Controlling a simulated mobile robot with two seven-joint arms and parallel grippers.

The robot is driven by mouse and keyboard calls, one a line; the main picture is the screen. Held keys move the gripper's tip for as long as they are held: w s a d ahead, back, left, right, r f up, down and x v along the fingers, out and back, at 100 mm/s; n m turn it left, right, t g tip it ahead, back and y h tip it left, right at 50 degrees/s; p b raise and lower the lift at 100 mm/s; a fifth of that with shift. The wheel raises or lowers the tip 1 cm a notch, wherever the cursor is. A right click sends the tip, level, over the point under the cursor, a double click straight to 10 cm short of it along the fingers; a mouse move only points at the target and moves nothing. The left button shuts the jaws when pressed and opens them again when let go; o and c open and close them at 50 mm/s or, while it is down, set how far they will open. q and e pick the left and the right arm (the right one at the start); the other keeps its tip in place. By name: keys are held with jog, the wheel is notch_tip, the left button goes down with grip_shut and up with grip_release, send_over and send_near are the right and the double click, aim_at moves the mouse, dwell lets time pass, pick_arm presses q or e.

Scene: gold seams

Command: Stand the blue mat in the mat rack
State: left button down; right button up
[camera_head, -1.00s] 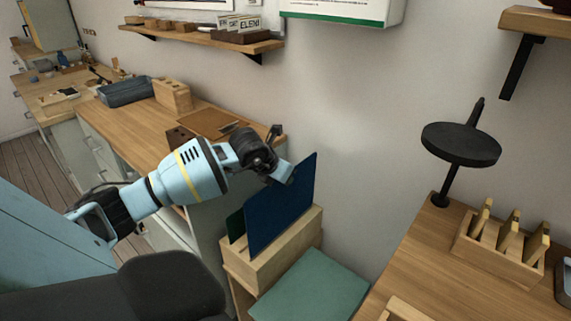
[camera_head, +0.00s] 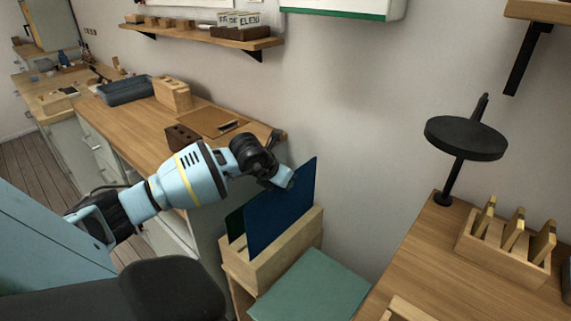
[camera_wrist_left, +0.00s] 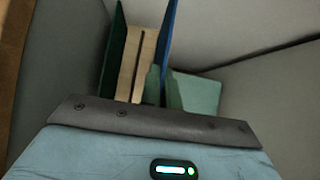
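The blue mat (camera_head: 281,218) stands upright in the wooden mat rack (camera_head: 290,253), on the right of a dark green mat (camera_head: 235,224). In the left wrist view the blue mat (camera_wrist_left: 168,35) is seen nearly edge-on, with the dark green mat (camera_wrist_left: 115,50) on the left and the rack's pale wood and a bare slot between them. My left gripper (camera_head: 285,179) is at the blue mat's upper left edge and overlaps it in the head view. My right gripper is out of view.
A flat teal mat (camera_head: 312,288) lies right of the rack. A wooden worktop (camera_head: 150,125) runs behind my left arm. On the right table (camera_head: 425,255) are a black round stand (camera_head: 466,139) and a slotted wooden holder (camera_head: 500,252). A wall shelf (camera_head: 205,36) hangs above.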

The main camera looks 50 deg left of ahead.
aim_at(285, 206)
pick_arm(q)
jog(key=shift+f+b, duration=0.65)
jog(key=shift+f, duration=0.35)
jog(key=shift+f+b, duration=0.75)
jog(key=shift+f, duration=0.3)
jog(key=shift+f+b, duration=0.5)
jog(key=shift+f, duration=0.2)
jog(key=shift+f+b, duration=1.25)
jog(key=shift+f, duration=0.55)
jog(key=c, duration=1.6)
grip_release()
jog(key=shift+o, duration=0.2)
